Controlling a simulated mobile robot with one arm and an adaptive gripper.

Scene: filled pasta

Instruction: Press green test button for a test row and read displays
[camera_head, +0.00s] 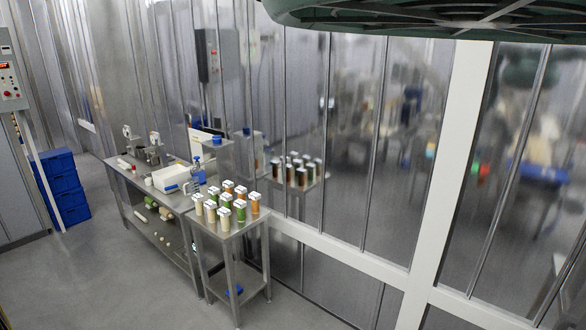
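A grey control panel (9,80) hangs at the far left edge, cut off by the frame. It carries a small lit red display (4,65), a red button (7,93) and other small controls. I cannot make out a green test button at this size. A second grey box (207,55) with small dark and red marks hangs on or shows in the metal wall behind the bench; I cannot tell whether it is a reflection. My gripper is not in view.
A steel bench (150,191) with devices stands along the wall. A small steel table (232,235) beside it holds several filled jars (225,219). Blue crates (62,187) are stacked at left. Grey floor (110,280) is open in front. A dark green structure (440,15) overhangs the top right.

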